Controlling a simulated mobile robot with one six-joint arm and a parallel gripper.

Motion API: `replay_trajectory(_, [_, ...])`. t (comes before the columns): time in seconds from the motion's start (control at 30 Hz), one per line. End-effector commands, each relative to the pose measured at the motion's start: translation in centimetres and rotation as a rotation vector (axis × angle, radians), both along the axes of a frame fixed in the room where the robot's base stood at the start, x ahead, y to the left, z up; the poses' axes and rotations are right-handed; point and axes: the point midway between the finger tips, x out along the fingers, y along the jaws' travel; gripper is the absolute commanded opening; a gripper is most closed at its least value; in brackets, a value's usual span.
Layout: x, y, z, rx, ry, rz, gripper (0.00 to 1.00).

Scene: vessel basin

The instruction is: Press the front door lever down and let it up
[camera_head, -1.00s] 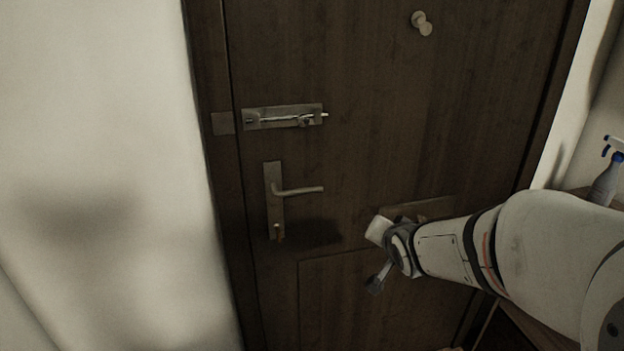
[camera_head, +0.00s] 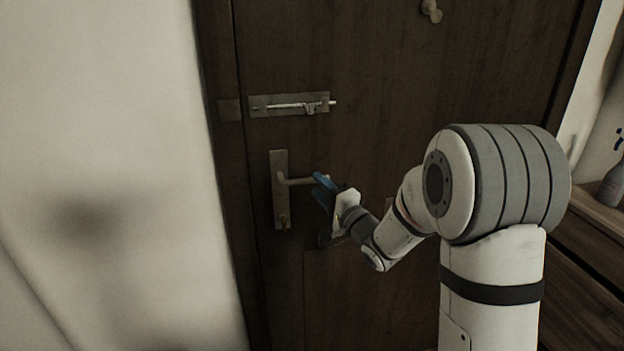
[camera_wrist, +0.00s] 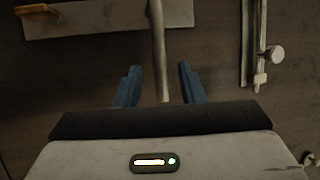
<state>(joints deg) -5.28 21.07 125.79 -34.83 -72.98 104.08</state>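The front door lever (camera_head: 292,181) sticks out to the right from its upright metal plate (camera_head: 280,215) on the dark wooden door. It looks about level. My gripper (camera_head: 322,186) is at the lever's free end, its blue fingers hiding the tip in the head view. In the wrist view the lever (camera_wrist: 158,50) reaches down between the two spread fingers (camera_wrist: 160,85), with a gap visible on each side. The gripper is open, not closed on the lever. I cannot tell the exact depth between fingers and lever.
A slide bolt (camera_head: 290,104) sits on the door above the lever and also shows in the wrist view (camera_wrist: 256,45). A knob (camera_head: 431,11) is higher up. A pale wall (camera_head: 100,170) is at left. A wooden cabinet (camera_head: 590,235) with a spray bottle (camera_head: 612,185) stands at right.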

Motion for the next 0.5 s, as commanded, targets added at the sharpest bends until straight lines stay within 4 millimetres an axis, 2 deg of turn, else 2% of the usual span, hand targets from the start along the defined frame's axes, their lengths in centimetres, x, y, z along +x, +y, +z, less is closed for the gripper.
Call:
replay_trajectory(0.2, [2.3,1.9,0.6,-0.001,0.001,0.0,0.36])
replay_trajectory(0.5, [2.9,2.4,0.7,-0.002,0.001,-0.001,0.36])
